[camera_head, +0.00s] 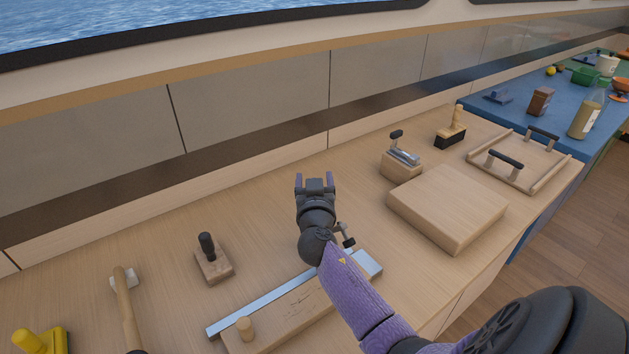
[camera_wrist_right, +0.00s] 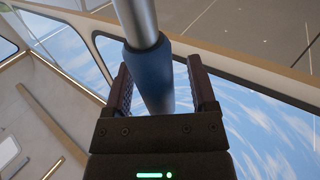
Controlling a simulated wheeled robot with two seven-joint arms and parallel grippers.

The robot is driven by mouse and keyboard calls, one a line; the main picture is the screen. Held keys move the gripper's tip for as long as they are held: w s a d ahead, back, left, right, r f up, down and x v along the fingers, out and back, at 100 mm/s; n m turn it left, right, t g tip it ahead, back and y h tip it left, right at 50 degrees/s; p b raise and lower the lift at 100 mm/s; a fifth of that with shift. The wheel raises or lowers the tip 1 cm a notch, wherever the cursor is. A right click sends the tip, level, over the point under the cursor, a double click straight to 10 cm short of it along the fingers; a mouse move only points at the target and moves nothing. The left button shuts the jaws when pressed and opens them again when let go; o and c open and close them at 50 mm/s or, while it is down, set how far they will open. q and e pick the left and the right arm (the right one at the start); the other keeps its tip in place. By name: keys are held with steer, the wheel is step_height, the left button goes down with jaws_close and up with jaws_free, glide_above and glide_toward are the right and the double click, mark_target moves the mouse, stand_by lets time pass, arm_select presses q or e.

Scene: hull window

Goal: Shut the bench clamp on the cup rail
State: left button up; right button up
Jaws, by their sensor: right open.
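A small metal clamp (camera_head: 404,156) with a raised black-tipped lever sits on a wooden block right of my right gripper. It looks like a bench clamp, but I cannot tell whether it is the task's one. I cannot make out a cup rail. My right gripper (camera_head: 315,181) is open above the bench, fingers pointing towards the back wall, apart from that clamp. In the right wrist view, a blue-sleeved metal bar (camera_wrist_right: 152,80) passes between the open fingers (camera_wrist_right: 162,88); contact is unclear. My left gripper is not in view.
A wooden block with a black knob (camera_head: 210,258), a metal-edged board (camera_head: 290,315) and a mallet (camera_head: 127,305) lie at the left and front. A thick wooden board (camera_head: 447,205), a brush (camera_head: 451,130) and a handled tray (camera_head: 517,160) are at the right.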

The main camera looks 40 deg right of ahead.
jaws_close()
stand_by(1.4)
